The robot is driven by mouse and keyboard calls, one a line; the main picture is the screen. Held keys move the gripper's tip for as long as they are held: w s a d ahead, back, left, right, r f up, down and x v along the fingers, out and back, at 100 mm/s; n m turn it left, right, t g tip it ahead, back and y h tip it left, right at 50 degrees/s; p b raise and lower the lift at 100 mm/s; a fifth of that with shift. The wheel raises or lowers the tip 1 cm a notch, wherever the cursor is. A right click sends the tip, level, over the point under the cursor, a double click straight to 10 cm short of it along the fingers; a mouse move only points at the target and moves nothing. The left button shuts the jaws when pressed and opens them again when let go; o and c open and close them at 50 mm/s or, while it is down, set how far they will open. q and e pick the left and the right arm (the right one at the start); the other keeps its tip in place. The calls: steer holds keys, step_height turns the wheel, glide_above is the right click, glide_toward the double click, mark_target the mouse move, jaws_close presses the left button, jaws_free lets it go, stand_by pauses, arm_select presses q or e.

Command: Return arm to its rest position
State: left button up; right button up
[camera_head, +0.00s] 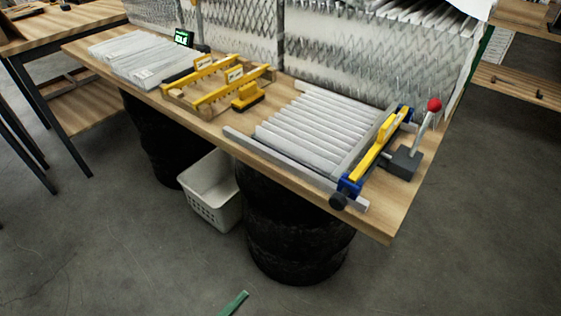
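Neither of my grippers nor my arms shows in the head view. The wooden workbench (385,222) runs from the upper left to the lower right. On its right part a pleated white filter (310,125) lies flat inside a grey metal frame (262,148). A yellow bar with blue ends (372,150) lies along the frame's right side. A lever with a red knob (434,105) stands on a dark block (402,162) at the bench's right end.
Yellow fixtures (222,85) and stacked white filter pieces (135,58) lie on the bench's left part. A small green display (183,38) stands behind. A white basket (212,190) and black drums (295,235) are under the bench. The foreground floor is mostly clear, with a green strip (234,304).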

arm_select(q)
steer(key=s+a+f+n+g+y, duration=0.1)
steer(key=s+a+f+g+y, duration=0.1)
steer(key=a+f+y, duration=0.5)
steer(key=s+a+f+g+y, duration=0.1)
steer(key=s+a+f+g, duration=0.1)
steer(key=a+f, duration=0.65)
steer(key=s+a+f+n+g+y, duration=0.2)
steer(key=s+a+f+g+y, duration=0.3)
steer(key=s+a+f, duration=0.55)
steer(key=d+n+t, duration=0.1)
steer(key=d+n, duration=0.5)
steer(key=d, duration=0.5)
steer(key=w+r+t+p, duration=0.1)
steer(key=w+r+p, duration=0.3)
steer(key=w+r, duration=0.1)
steer(key=shift+a+r+m+t+p, duration=0.15)
steer(key=shift+r+m+t+p, duration=0.15)
steer(key=shift+r+t+p, duration=0.1)
arm_select(e)
steer(key=w+r+t, duration=0.1)
steer(key=w+r, duration=0.2)
steer(key=r, duration=0.3)
steer(key=shift+w+d, duration=0.3)
steer(key=shift+d, duration=0.05)
arm_select(q)
steer(key=shift+s+f, duration=0.1)
arm_select(e)
steer(key=shift+a+r, duration=0.1)
steer(key=shift+a, duration=0.05)
